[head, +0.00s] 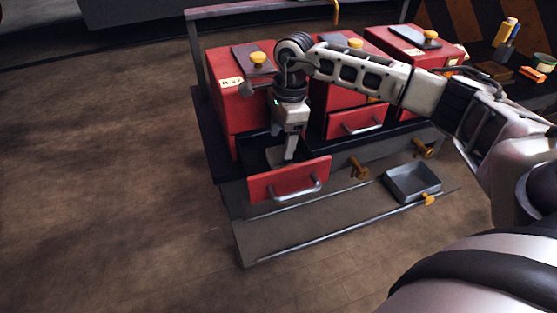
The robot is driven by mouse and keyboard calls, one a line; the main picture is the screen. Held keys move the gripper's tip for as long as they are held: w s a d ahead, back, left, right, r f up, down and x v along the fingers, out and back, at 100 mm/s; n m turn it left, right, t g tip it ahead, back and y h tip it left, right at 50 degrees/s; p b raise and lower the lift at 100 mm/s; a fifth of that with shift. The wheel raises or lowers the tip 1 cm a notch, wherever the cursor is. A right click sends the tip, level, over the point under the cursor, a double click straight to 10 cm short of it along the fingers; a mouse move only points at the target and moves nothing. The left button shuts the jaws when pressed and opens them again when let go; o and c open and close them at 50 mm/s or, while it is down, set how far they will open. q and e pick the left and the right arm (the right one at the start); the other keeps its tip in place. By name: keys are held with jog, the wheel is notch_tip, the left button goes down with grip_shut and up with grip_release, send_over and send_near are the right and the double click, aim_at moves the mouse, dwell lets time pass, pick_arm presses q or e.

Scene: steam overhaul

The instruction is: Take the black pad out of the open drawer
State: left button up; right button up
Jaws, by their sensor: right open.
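The open red drawer (262,186) juts from the leftmost red cabinet (228,118) and has a metal bar handle. Its inside is dark, and I cannot clearly tell the black pad from the shadowed drawer floor. My right gripper (286,160) points down into the drawer, just behind its front panel. It is open, and its fingertips are low inside the drawer. The gripper and wrist cover part of the drawer's inside. My left gripper is not in view.
The middle cabinet has a red drawer (355,122) a little behind the open one. Yellow knobs (358,168) stick out below. A grey metal tray (412,184) sits on the lower rack. Bottles and small items stand at the far right. The floor at left is clear.

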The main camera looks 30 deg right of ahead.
aim_at(279, 154)
jog(key=f, duration=0.3)
jog(key=a+f, duration=0.1)
jog(key=f, duration=0.1)
jog(key=shift+f, duration=0.3)
jog(key=c, duration=0.8)
